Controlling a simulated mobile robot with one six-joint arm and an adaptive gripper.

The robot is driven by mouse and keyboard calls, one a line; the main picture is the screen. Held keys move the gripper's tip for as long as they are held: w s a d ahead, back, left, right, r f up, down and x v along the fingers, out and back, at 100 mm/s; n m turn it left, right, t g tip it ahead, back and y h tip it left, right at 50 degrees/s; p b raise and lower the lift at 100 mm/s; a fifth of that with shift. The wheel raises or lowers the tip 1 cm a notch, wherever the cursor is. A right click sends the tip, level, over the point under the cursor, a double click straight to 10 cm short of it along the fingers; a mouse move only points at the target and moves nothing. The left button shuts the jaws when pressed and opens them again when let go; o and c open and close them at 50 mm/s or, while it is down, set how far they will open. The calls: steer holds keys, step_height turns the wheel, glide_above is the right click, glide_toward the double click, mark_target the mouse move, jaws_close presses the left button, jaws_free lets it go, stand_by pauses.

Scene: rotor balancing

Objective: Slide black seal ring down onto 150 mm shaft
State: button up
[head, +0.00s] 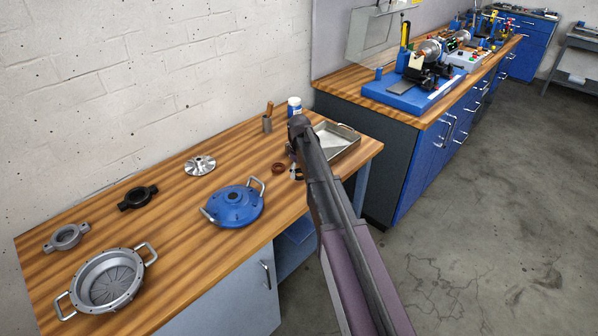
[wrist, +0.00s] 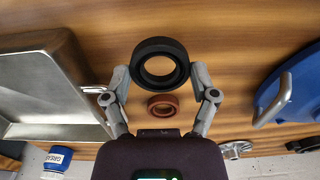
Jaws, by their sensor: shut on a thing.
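In the wrist view, the black seal ring (wrist: 160,45) is between the two fingers of my gripper (wrist: 160,72), which is shut on it from both sides. The wood tabletop shows through the ring's hole. A smaller red-brown ring (wrist: 163,98) lies on the table, lower in the wrist view; it also shows in the head view (head: 278,168). In the head view my arm hides most of my gripper and of the held ring. I cannot make out a 150 mm shaft in either view.
A metal tray (head: 347,131) stands by the arm, with a grease jar (head: 294,106) behind it. A blue cover (head: 236,206), silver impeller (head: 200,165), black eared part (head: 138,197) and silver housing (head: 107,281) lie left. A balancing machine (head: 432,75) is on the far bench.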

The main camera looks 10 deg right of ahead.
steer(key=shift+r+p, duration=1.15)
steer(key=shift+r, duration=0.25)
steer(key=shift+s+f, duration=0.1)
steer(key=shift+s, duration=0.05)
